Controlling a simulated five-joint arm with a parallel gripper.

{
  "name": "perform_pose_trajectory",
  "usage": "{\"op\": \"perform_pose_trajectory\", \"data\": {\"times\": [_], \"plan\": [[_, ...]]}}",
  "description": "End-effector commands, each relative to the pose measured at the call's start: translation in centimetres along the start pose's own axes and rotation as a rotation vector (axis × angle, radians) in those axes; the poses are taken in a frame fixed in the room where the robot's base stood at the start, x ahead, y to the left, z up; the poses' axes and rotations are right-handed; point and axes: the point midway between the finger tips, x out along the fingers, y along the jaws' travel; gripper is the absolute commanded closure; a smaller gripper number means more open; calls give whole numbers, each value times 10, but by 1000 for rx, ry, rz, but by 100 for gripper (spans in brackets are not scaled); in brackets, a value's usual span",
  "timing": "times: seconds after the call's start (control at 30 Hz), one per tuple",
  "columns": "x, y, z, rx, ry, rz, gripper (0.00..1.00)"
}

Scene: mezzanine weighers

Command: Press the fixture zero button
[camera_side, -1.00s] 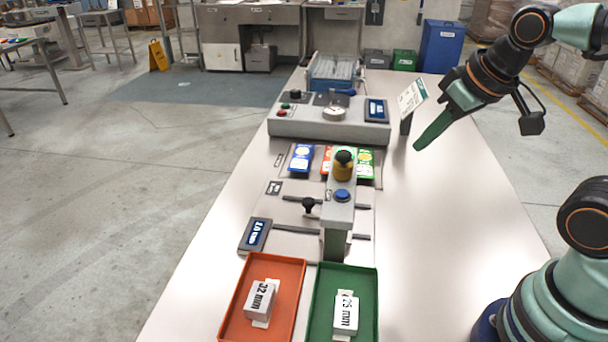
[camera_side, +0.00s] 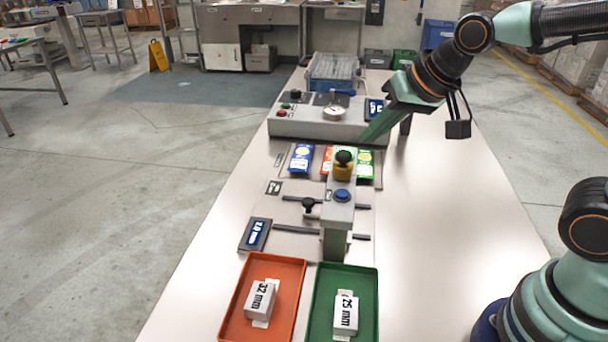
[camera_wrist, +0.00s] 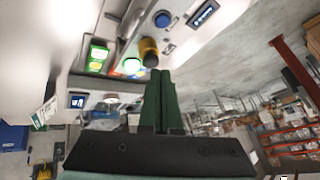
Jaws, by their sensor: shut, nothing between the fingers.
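The fixture (camera_side: 337,215) is a grey arm on a post at the middle of the table. A round blue button (camera_side: 342,195) sits on its top, in front of a yellow knob with a black cap (camera_side: 343,166). In the wrist view the blue button (camera_wrist: 162,18) and the knob (camera_wrist: 149,52) lie beyond my fingertips. My gripper (camera_side: 366,141) is shut and empty, in the air behind and right of the button, apart from it. Its closed green fingers (camera_wrist: 159,74) also show in the wrist view.
Coloured packets (camera_side: 301,158) lie behind the fixture. A grey console (camera_side: 300,124) with a dial and buttons stands farther back. A small display (camera_side: 255,235) is at the left. An orange tray (camera_side: 236,312) and a green tray (camera_side: 370,318) hold labelled blocks in front. The table's right is clear.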

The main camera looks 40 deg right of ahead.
Motion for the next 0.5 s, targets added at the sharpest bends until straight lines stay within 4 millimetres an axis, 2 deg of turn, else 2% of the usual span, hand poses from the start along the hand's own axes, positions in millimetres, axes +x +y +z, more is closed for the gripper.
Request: {"op": "perform_pose_trajectory", "data": {"times": [0.1,0.2,0.5], "plan": [[12,-20,-4,82,7,-33,100],[17,-29,-6,127,15,-51,100],[19,-33,-7,148,18,-59,100]]}}
